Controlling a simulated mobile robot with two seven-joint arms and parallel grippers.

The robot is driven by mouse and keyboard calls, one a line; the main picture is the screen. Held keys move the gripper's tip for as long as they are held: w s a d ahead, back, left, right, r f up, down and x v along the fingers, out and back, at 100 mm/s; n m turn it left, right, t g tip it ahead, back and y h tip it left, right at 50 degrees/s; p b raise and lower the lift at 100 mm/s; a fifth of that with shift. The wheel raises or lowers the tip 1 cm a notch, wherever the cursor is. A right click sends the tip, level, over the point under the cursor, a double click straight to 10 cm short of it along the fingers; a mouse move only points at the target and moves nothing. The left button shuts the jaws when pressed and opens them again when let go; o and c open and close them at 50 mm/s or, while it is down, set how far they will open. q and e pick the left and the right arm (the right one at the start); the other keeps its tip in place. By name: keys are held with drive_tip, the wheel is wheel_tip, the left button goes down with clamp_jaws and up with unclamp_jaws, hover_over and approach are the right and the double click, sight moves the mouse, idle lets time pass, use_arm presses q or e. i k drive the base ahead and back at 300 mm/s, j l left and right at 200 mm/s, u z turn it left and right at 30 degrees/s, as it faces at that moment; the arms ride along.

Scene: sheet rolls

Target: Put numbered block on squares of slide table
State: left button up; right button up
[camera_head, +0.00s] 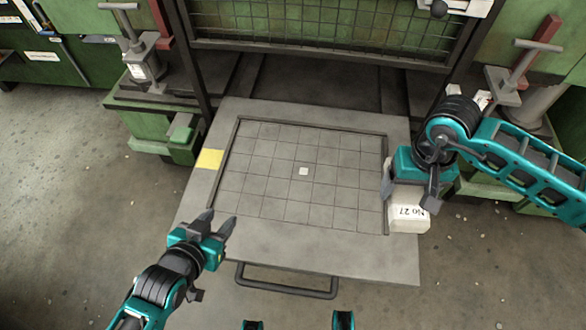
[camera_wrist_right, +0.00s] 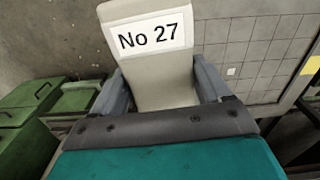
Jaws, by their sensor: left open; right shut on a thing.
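A pale block labelled "No 27" (camera_head: 408,216) is held in my right gripper (camera_head: 389,183) at the right edge of the slide table (camera_head: 300,252). In the right wrist view the block (camera_wrist_right: 152,75) stands between the two grey fingers, its label facing the camera. The slide table has a framed grid of squares (camera_head: 270,185). A small white square (camera_head: 303,171) marks the grid near its middle. My left gripper (camera_head: 218,222) is open and empty over the table's front left corner. Whether the block touches the table cannot be told.
A yellow patch (camera_head: 209,159) lies on the table's left side. A black handle (camera_head: 287,281) juts from the front edge. Green machinery with a mesh screen (camera_head: 320,22) stands behind, with clamps on both sides. The grid is clear.

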sight(304, 171)
drive_tip(key=j, duration=1.45)
drive_tip(key=i+z, duration=0.05)
